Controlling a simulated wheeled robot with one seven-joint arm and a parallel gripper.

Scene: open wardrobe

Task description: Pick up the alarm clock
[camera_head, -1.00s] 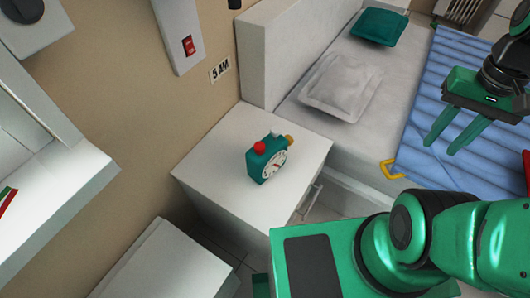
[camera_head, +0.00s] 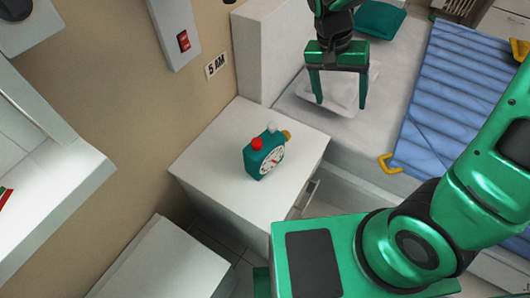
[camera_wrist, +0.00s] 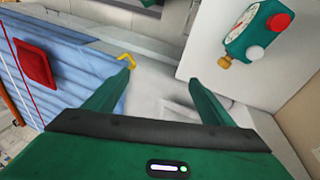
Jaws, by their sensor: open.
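The alarm clock (camera_head: 264,155) is a teal box with a white dial, a red knob, a white knob and a brass knob. It stands upright on the white nightstand (camera_head: 215,165). In the wrist view the alarm clock (camera_wrist: 250,33) shows at the upper right, beyond the fingertips and to their right. My gripper (camera_head: 338,106) is open and empty, above the bed's near end, behind and to the right of the clock in the head view. Its two green fingers also show in the wrist view (camera_wrist: 163,78), with nothing between them.
The bed has a white pillow (camera_head: 327,90), a teal cushion (camera_head: 380,18) and a blue striped cover (camera_head: 450,105). A yellow handle-like piece (camera_head: 388,163) is at the bed's edge. The wall with a red switch (camera_head: 183,41) stands behind the nightstand, whose top around the clock is clear.

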